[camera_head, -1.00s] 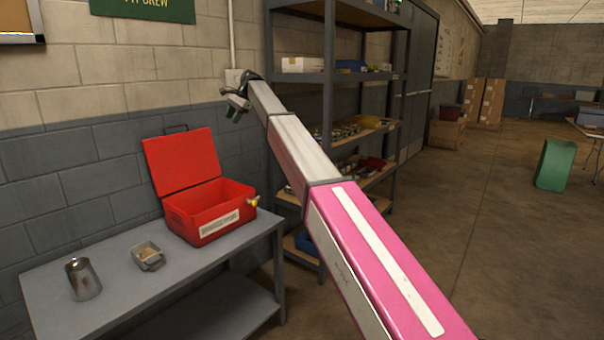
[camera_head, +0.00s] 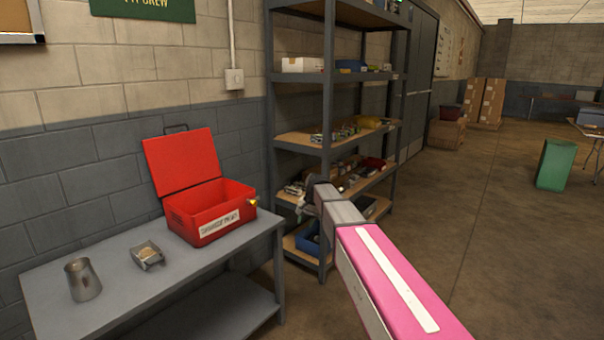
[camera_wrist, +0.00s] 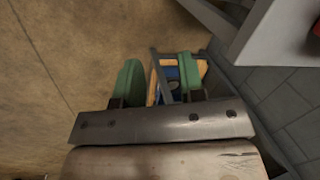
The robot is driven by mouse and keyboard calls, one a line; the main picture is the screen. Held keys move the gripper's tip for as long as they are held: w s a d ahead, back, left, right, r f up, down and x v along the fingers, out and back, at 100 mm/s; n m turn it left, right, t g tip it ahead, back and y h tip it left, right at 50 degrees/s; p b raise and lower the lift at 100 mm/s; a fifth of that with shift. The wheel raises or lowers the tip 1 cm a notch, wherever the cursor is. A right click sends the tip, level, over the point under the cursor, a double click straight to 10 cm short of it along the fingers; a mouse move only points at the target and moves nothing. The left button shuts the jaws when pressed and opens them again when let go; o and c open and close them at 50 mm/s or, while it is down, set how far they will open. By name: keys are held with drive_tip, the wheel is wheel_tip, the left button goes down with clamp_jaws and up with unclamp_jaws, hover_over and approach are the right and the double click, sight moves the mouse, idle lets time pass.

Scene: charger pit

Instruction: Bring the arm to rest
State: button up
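My arm reaches in from the lower right in the head view, its pink section nearest and its grey section ending in front of the shelf unit. My gripper shows in the wrist view (camera_wrist: 158,75) with its two green fingers apart and nothing between them. In the head view the gripper is small and hard to make out against the shelf. Beyond the fingers the wrist view shows the floor and part of a shelf with something blue on it.
A grey table (camera_head: 140,303) at the left holds an open red box (camera_head: 205,210), a metal cup (camera_head: 83,280) and a small metal tray (camera_head: 148,255). A loaded shelf unit (camera_head: 328,110) stands behind my arm. A green bin (camera_head: 555,164) stands at the right. The floor between is clear.

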drive_tip(key=s+d+f+n+h, duration=0.1)
drive_tip(key=s+d+f, duration=0.3)
drive_tip(key=s, duration=0.5)
drive_tip(key=s+d+f+n, duration=0.1)
drive_tip(key=s+d+f, duration=0.4)
drive_tip(key=s+d, duration=0.2)
drive_tip(key=s+d+f+n+h, duration=0.1)
drive_tip(key=s+d+f, duration=0.3)
drive_tip(key=s, duration=0.8)
drive_tip(key=shift+d+f+n+h, duration=0.3)
drive_tip(key=shift+d+f, duration=0.1)
drive_tip(key=shift+d, duration=0.75)
drive_tip(key=shift+a, duration=0.1)
